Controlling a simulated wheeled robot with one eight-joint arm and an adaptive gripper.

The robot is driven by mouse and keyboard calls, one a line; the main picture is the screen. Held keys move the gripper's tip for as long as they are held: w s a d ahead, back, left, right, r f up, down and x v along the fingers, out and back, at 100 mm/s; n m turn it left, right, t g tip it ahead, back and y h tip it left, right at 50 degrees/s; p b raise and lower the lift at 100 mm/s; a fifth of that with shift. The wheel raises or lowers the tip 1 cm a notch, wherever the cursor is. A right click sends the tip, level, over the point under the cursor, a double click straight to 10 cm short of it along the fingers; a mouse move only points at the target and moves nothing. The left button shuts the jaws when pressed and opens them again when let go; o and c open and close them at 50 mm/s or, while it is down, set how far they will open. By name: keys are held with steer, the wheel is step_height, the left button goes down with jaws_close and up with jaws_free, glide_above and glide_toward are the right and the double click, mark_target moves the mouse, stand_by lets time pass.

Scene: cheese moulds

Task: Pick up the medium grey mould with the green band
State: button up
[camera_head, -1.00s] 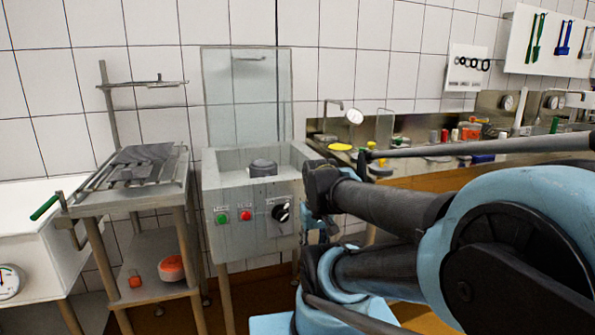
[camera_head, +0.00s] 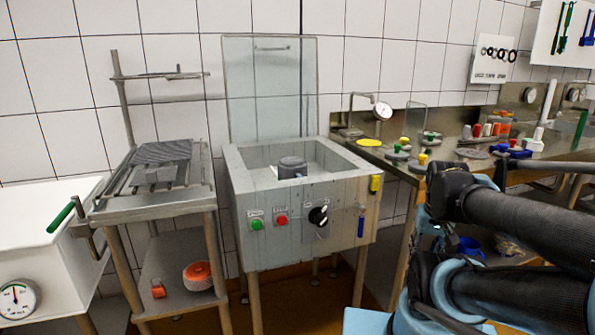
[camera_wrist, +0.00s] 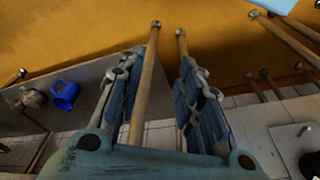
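Several small grey moulds with coloured parts stand on the bench at the right of the head view. One with green on top (camera_head: 398,154) is near the bench's front left, and another with green (camera_head: 430,136) is farther back. At this size I cannot tell which is the medium grey mould with the green band. My gripper (camera_wrist: 160,75) is open and empty in the wrist view, pointing at the floor area and table legs, with no mould between its fingers. In the head view my arm hides part of the bench.
A steel vat (camera_head: 245,185) with a dark grey cylinder (camera_head: 292,167) inside stands in the middle. A rack trolley (camera_head: 150,205) and a white tank (camera_head: 40,240) are at left. A blue jug (camera_wrist: 64,96) lies on a lower shelf in the wrist view.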

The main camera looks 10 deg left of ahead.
steer(key=shift+o, duration=1)
steer(key=shift+s+a+r, duration=0.15)
steer(key=shift+s+r, duration=0.05)
steer(key=shift+r, duration=0.65)
steer(key=w+a+r+n, duration=0.1)
steer(key=w+a+r, duration=0.1)
steer(key=w+r, duration=0.35)
step_height(320, 180, up, 18)
steer(key=n+g, duration=0.2)
steer(key=n, duration=0.3)
glide_above(299, 175)
step_height(299, 175, down, 16)
steer(key=shift+w+f, duration=0.1)
steer(key=shift+w, duration=0.05)
steer(key=shift+c, duration=0.3)
